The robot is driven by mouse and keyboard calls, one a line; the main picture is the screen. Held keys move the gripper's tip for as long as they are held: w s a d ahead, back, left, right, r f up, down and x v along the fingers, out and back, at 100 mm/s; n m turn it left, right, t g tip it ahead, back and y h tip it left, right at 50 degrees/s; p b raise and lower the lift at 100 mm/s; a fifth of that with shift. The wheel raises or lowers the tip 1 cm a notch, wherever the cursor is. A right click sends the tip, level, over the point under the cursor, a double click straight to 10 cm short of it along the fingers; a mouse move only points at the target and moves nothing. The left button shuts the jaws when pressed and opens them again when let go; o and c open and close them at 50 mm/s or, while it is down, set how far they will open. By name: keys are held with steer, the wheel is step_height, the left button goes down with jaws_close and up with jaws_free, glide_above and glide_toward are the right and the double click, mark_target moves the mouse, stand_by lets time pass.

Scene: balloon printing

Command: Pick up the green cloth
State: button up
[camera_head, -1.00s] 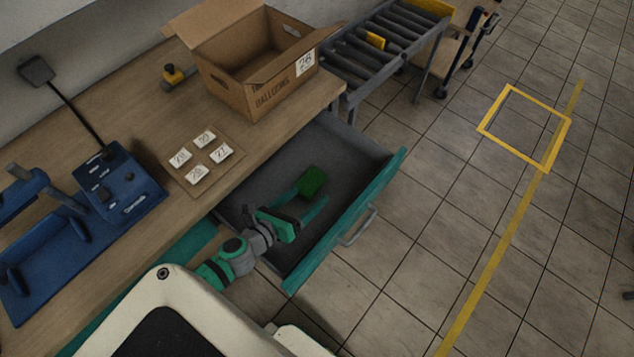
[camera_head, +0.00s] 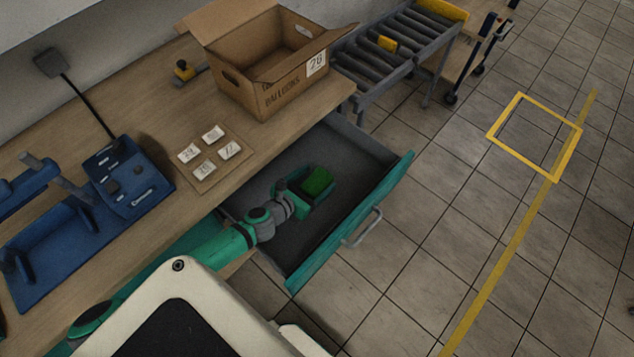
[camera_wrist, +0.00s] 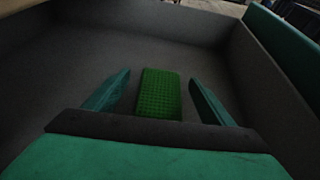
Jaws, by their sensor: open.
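The green cloth (camera_head: 317,181) is a small folded block inside the open drawer (camera_head: 345,150). In the wrist view the cloth (camera_wrist: 160,94) shows a waffle texture and lies on the dark drawer floor. My gripper (camera_head: 310,184) is down in the drawer with its jaws open. In the wrist view its two green fingers (camera_wrist: 158,95) stand on either side of the cloth, with a visible gap on each side. The near end of the cloth is hidden behind the gripper body.
The drawer's teal front (camera_head: 350,222) and grey walls surround my gripper. The wooden tabletop (camera_head: 150,110) overhangs the drawer's back. On it are a cardboard box (camera_head: 262,75), number cards (camera_head: 209,154) and a blue device (camera_head: 128,180). The tiled floor to the right is open.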

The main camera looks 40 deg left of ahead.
mark_target(322, 175)
steer(key=shift+x, duration=1.75)
steer(key=c, duration=1.1)
steer(key=shift+c, duration=0.2)
steer(key=shift+r, duration=0.1)
steer(key=shift+w+r, duration=0.1)
steer(key=shift+r, duration=0.45)
steer(key=s+d+r, duration=0.1)
steer(key=r, duration=0.1)
steer(key=s+d+r, duration=0.1)
steer(key=s+r, duration=0.1)
steer(key=r, duration=0.1)
steer(key=s+r, duration=0.1)
steer(key=r, duration=0.2)
steer(key=shift+s+d, duration=0.2)
steer(key=shift+d, duration=0.2)
steer(key=s+d+r, duration=0.3)
steer(key=s+d, duration=0.2)
steer(key=s, duration=0.2)
steer(key=shift+s+r, duration=0.15)
steer(key=shift+r, duration=0.2)
